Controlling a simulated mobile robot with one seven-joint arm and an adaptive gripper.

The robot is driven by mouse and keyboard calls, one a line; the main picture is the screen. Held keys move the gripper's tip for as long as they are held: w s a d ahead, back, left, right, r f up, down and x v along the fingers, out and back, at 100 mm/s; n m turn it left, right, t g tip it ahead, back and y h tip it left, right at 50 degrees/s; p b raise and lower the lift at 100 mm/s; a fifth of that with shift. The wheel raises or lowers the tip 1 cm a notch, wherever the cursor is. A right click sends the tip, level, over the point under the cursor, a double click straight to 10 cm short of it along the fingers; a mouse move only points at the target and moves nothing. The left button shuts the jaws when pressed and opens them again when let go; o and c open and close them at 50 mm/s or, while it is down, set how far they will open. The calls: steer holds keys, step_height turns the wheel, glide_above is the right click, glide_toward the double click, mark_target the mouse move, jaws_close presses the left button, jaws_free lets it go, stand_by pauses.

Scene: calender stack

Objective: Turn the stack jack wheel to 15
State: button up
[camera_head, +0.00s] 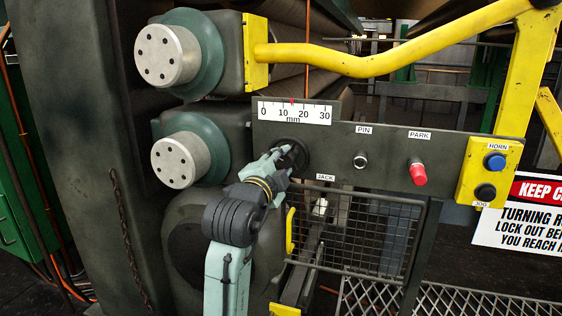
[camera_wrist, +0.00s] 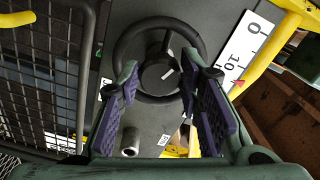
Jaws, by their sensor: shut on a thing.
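The jack wheel (camera_head: 297,153) is a dark handwheel on the grey panel, partly hidden behind my gripper (camera_head: 277,162) in the head view. The white mm scale (camera_head: 293,113) runs from 0 to 30 above the wheel. Its red pointer (camera_head: 292,101) stands about midway between 10 and 20, near 15. The scale (camera_wrist: 247,48) also shows partly in the wrist view.
Right of the wheel are the PIN knob (camera_head: 361,160), the red PARK knob (camera_head: 418,173) and a yellow box (camera_head: 487,172) with HORN and JOG buttons. A yellow rail (camera_head: 370,65) crosses above. A wire mesh guard (camera_head: 375,235) stands below the panel. Two roll ends (camera_head: 168,55) are at the left.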

steer(key=n+p, duration=0.1)
steer(key=n, duration=0.3)
steer(key=shift+n, duration=0.4)
steer(key=shift+f, duration=0.1)
steer(key=o, duration=1.2)
steer(key=shift+c, duration=0.2)
steer(key=v, duration=1.2)
